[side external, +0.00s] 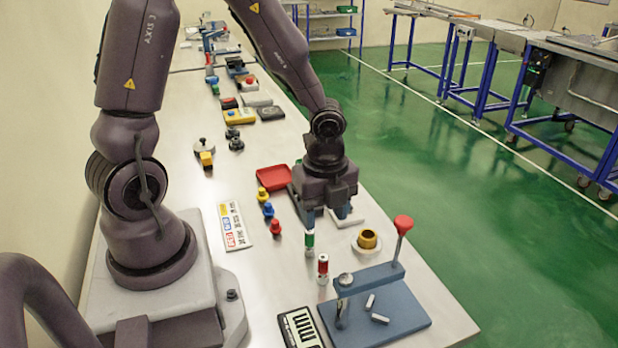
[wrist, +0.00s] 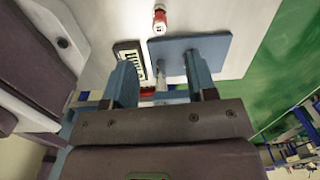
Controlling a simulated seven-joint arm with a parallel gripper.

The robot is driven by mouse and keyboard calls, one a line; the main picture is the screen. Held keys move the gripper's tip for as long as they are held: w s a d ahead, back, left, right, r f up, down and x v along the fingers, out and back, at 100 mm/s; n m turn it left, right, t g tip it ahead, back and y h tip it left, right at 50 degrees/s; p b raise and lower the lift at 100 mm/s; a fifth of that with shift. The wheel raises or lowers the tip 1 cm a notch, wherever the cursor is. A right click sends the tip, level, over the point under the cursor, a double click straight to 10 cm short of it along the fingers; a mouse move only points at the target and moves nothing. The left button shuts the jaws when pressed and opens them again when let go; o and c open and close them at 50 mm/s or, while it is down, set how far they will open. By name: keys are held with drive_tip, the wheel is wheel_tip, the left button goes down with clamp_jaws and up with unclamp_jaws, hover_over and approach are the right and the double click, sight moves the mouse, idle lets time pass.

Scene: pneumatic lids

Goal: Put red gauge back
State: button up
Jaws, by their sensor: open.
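The red gauge (side external: 322,268), a small upright cylinder with red, white and dark bands, stands on the metal table in front of my gripper. In the wrist view, a red and white cylinder (wrist: 160,20), apparently this gauge, shows at the top edge. A similar green and white cylinder (side external: 309,243) stands just behind it. My gripper (side external: 326,213) points down above the table, behind both cylinders. Its blue-grey fingers are apart in the wrist view (wrist: 160,77). It holds nothing that I can make out. Its finger tips are partly hard to see in the side view.
A blue press plate (side external: 415,318) with a red-knobbed lever (side external: 403,225) stands at the front right. A striped card (side external: 299,327) lies left of it. A yellow ring on a white disc (side external: 367,242) is nearby. A red tray (side external: 273,178) and colored knobs (side external: 268,210) lie left of my gripper.

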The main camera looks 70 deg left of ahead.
drive_tip(key=s+r+n+t, duration=0.2)
drive_tip(key=s+r+n, duration=0.2)
drive_tip(key=r+n, duration=0.4)
drive_tip(key=s+d+r+n+t, duration=0.1)
drive_tip(key=s+r+n+t, duration=0.2)
drive_tip(key=r+n, duration=0.6)
drive_tip(key=v, duration=0.3)
drive_tip(key=shift+w+r, duration=0.15)
drive_tip(key=shift+w, duration=0.05)
